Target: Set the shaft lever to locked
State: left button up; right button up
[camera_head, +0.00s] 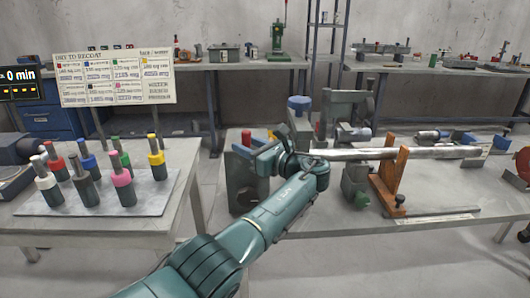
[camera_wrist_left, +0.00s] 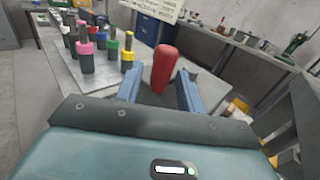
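A red lever grip (camera_wrist_left: 165,68) stands upright between the two blue fingers of my left gripper (camera_wrist_left: 160,92) in the left wrist view. The fingers are apart, with a gap visible on each side of the grip. In the head view a small red end (camera_head: 246,137) shows at the top of the grey machine housing (camera_head: 238,178), just beyond my left gripper (camera_head: 258,150). My wrist hides much of the housing and the lever's base. A long metal shaft (camera_head: 360,154) runs right from the machine across an orange-brown stand (camera_head: 394,180). My right gripper is not in view.
A tray (camera_head: 150,208) with several colour-capped dark cylinders lies on the left table. A sign board (camera_head: 114,78) stands behind it. The right workbench (camera_head: 330,219) carries machine parts. A floor gap separates the two tables.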

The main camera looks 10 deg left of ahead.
pick_arm(q)
jog(key=b+v, duration=0.2)
jog(key=v, duration=1)
jog(key=shift+d, duration=0.2)
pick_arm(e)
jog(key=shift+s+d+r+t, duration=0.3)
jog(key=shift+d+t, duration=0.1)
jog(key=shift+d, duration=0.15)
pick_arm(q)
jog(key=shift+s, duration=0.1)
